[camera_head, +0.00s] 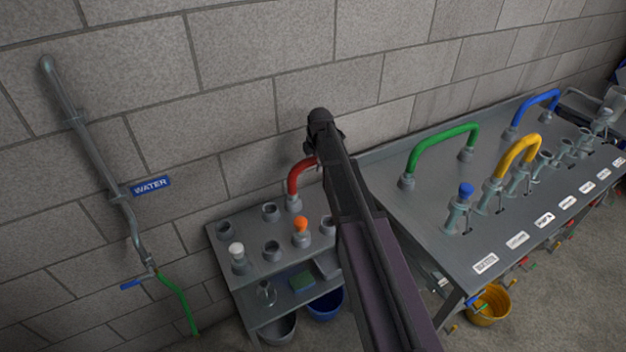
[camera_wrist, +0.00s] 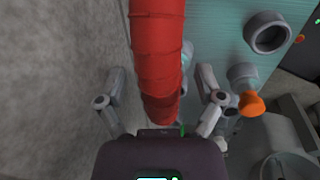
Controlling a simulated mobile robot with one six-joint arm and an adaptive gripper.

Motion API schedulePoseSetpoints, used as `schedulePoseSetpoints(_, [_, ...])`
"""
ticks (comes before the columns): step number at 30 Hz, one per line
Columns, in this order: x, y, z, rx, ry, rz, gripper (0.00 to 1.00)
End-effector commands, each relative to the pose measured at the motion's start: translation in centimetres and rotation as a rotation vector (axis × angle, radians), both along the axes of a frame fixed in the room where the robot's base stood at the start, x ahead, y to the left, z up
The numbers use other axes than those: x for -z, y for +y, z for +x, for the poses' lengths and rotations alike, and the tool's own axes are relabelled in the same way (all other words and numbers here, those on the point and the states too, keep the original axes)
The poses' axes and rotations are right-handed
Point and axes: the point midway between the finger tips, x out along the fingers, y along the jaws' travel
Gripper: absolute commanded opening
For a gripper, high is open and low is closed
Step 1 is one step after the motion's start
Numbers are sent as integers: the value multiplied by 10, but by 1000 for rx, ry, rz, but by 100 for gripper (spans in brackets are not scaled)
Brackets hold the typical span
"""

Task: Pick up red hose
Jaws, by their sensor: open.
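The red hose (camera_head: 297,176) is an arched piece on the small grey rack by the wall. Its near end stands in a grey fitting, and its other side is hidden behind my arm in the head view. In the wrist view the red hose (camera_wrist: 158,45) runs down the middle, between my two fingers. My gripper (camera_wrist: 160,80) is open, with one finger on each side of the hose and visible gaps. In the head view the fingers are hidden behind my arm.
The small rack (camera_head: 222,232) also carries an orange-capped fitting (camera_head: 301,226), a white-capped fitting (camera_head: 236,249) and empty sockets. Block wall lies close behind. A larger bench (camera_head: 400,215) with green (camera_head: 440,138), yellow (camera_head: 518,150) and blue (camera_head: 535,105) hoses stands at right.

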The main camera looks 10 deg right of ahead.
Motion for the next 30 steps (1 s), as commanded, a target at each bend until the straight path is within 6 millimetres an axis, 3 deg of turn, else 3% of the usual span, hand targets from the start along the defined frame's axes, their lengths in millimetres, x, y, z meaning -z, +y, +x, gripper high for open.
schedulePoseSetpoints(13, [0,0,0,0,0,0,86])
schedulePoseSetpoints(14, [0,0,0,0,0,0,83])
schedulePoseSetpoints(22, [0,-1,0,0,0,0,3])
schedulePoseSetpoints(30, [0,-1,0,1,0,0,0])
